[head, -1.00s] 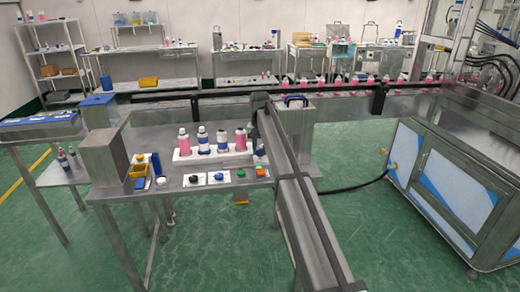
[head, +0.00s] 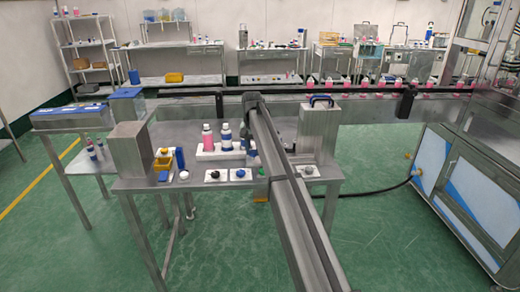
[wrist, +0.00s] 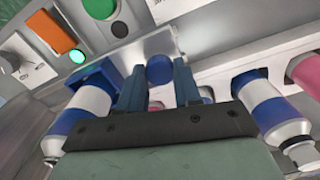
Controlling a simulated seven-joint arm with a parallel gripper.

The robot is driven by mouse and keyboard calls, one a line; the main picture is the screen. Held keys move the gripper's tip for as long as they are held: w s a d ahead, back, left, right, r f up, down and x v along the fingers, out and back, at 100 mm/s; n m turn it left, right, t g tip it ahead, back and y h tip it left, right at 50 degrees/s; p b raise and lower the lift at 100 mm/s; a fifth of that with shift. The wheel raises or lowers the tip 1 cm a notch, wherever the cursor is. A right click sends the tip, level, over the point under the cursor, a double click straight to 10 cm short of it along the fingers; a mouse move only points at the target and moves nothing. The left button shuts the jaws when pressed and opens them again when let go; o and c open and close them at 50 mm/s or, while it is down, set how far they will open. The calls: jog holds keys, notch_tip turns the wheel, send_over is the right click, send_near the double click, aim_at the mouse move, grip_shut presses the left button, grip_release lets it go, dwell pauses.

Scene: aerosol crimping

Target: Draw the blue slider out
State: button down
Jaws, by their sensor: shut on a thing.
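A round blue knob (wrist: 159,68) sits between the two blue fingers of my gripper (wrist: 159,84) in the wrist view, in front of a pale metal plate (wrist: 148,48). The gripper is shut on this knob, which looks like the blue slider's handle. The rest of the slider is hard to make out. In the head view my arm hides the gripper and the knob.
A blue-and-white bottle (wrist: 83,108) lies close left of the fingers, by a blue block; another bottle (wrist: 268,108) is at right. The white rack (head: 205,155) holds bottles.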

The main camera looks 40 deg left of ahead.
jog(key=shift+s+a, duration=0.25)
jog(key=c, duration=0.8)
grip_release()
notch_tip(320, 180, up, 14)
jog(key=shift+f, duration=0.1)
